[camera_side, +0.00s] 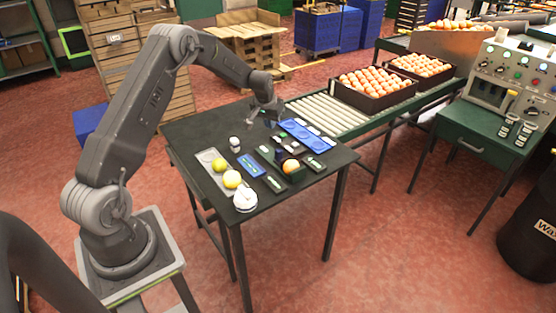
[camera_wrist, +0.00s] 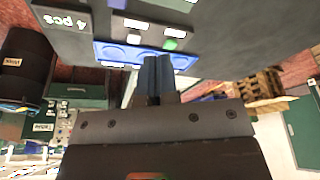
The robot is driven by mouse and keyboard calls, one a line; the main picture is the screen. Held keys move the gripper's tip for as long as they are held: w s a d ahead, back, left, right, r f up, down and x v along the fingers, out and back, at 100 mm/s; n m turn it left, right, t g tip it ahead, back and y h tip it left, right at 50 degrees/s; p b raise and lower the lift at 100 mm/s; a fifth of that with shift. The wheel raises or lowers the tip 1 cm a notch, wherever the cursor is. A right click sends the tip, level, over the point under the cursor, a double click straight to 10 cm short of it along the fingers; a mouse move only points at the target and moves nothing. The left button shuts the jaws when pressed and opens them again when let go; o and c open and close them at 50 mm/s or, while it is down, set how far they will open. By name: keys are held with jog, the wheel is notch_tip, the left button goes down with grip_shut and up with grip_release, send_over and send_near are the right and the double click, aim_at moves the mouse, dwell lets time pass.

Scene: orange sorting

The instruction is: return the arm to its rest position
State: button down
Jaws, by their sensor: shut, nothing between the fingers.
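My arm reaches from its pedestal on the left over the black table (camera_side: 200,137). My gripper (camera_side: 262,117) is above the table's far part, beside the blue tray with round hollows (camera_side: 305,135). In the wrist view my gripper (camera_wrist: 158,62) shows its two fingers together with nothing between them. The blue tray (camera_wrist: 135,54) lies beyond the fingertips there.
On the table are a grey tray (camera_side: 209,161) with yellowish fruits, an orange (camera_side: 290,166) at a dark holder, a white round object (camera_side: 245,199) and small dark boxes. A roller conveyor (camera_side: 325,113) with crates of oranges (camera_side: 375,92) adjoins the table's right side.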

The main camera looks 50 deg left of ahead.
jog(key=s+d+r+m, duration=0.1)
jog(key=s+d+r, duration=0.3)
jog(key=d+r, duration=0.25)
jog(key=s+d+r+m+t, duration=0.1)
jog(key=s+d+r, duration=0.2)
jog(key=d+r, duration=0.35)
jog(key=s+d+r+m, duration=0.1)
jog(key=s+d+r, duration=0.3)
jog(key=d+r, duration=0.3)
jog(key=s+d+r+m, duration=0.1)
jog(key=s+d, duration=0.4)
jog(key=s, duration=0.5)
jog(key=s+d+r+m+t+h, duration=0.1)
jog(key=s+d, duration=0.3)
jog(key=s, duration=0.7)
jog(key=shift+s+d+r+m+t+h, duration=0.15)
jog(key=shift+d+r+m+t+h, duration=0.2)
jog(key=shift+m, duration=0.15)
jog(key=c, duration=1.8)
grip_release()
